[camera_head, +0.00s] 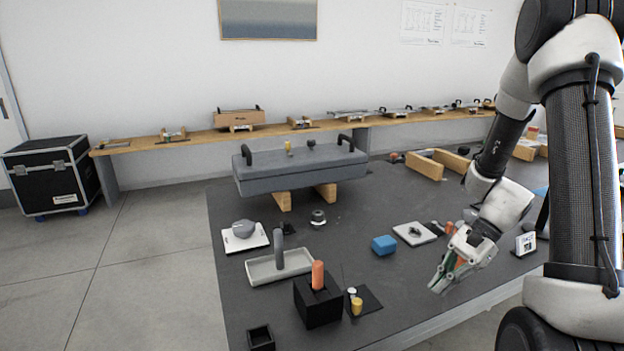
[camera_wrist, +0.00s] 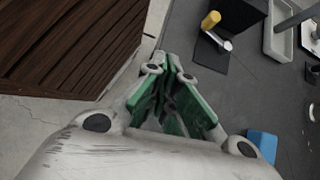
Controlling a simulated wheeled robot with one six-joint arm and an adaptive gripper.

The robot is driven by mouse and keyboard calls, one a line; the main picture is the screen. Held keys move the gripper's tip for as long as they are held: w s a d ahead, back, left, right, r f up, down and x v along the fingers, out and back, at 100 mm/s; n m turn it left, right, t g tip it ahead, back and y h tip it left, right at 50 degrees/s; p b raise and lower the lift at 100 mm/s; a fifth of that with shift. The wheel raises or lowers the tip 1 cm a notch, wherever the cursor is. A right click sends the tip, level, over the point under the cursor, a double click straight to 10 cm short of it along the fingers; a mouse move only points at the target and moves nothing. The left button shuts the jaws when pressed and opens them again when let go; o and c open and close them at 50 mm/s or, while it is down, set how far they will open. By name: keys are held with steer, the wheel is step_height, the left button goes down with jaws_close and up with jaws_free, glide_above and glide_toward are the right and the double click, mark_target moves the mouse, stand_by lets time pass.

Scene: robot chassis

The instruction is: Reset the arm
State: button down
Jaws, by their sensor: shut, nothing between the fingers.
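My gripper (camera_head: 440,283) is at the right of the head view, pointing down and to the left over the front edge of the dark table (camera_head: 225,262). In the wrist view my gripper (camera_wrist: 172,60) has its green-lined fingers brought together at the tips, with nothing between them. My arm rises from it at the right of the head view. A blue block (camera_head: 384,245) lies on the table to the left of my gripper, apart from it; it also shows in the wrist view (camera_wrist: 263,143).
A black block (camera_head: 318,305) with an orange peg, a grey tray (camera_head: 262,270), a yellow cylinder (camera_head: 357,307) and a white plate (camera_head: 415,234) stand nearby. A grey case (camera_head: 300,172) rests on wooden supports behind.

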steer(key=s+d+r+n+t+h, duration=0.2)
steer(key=s+r+n+t+h, duration=0.1)
steer(key=r, duration=0.8)
steer(key=s+d+r+n+t+h, duration=0.1)
steer(key=s+r+n+t+h, duration=0.3)
steer(key=s+r+n, duration=0.4)
step_height(320, 180, up, 4)
steer(key=shift+d+r+n+h, duration=0.15)
steer(key=shift+d+n+h, duration=0.3)
steer(key=shift+n, duration=0.75)
